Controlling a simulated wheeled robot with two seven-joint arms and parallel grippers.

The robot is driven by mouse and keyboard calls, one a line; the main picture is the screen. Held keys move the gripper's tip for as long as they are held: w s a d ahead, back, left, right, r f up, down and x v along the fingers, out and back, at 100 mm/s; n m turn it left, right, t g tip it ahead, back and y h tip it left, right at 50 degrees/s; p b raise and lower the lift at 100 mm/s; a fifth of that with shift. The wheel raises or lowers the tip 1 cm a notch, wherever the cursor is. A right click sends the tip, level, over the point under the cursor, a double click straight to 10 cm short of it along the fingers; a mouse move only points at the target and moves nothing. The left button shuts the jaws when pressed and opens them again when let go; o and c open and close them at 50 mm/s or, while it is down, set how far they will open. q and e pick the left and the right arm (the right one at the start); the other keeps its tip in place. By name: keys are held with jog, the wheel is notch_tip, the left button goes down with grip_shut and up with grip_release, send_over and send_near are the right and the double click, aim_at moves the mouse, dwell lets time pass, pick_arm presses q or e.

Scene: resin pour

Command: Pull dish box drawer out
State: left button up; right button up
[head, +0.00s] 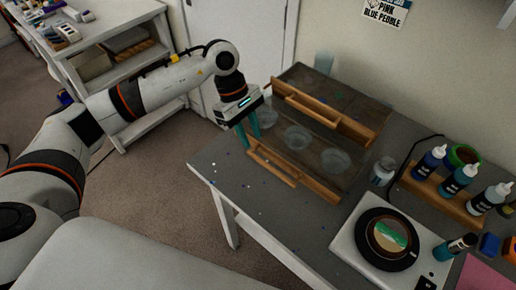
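The dish box (355,97) stands on the grey table against the wall, with a dark top and a closed wooden upper front. Its lower drawer (318,188) is pulled out toward me, with a long wooden handle (273,167) on its front. Clear round dishes sit in it: one in the middle (298,138), one at right (335,160), and one at left partly hidden by my gripper. My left gripper (247,135) is at the left end of the drawer front, its teal fingers apart. I cannot tell whether they touch the handle. My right gripper is out of view.
A white device with a black disc (380,236) stands at the table's front right. A wooden rack of bottles (446,192) and a small jar (382,171) are right of the drawer. The table in front of the drawer is mostly clear. A white shelf (118,45) stands at left.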

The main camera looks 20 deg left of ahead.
aim_at(260, 159)
pick_arm(q)
jog(key=p+x, duration=0.1)
jog(key=x, duration=0.5)
jog(key=shift+d+f, duration=0.2)
jog(key=shift+f, duration=0.2)
grip_shut()
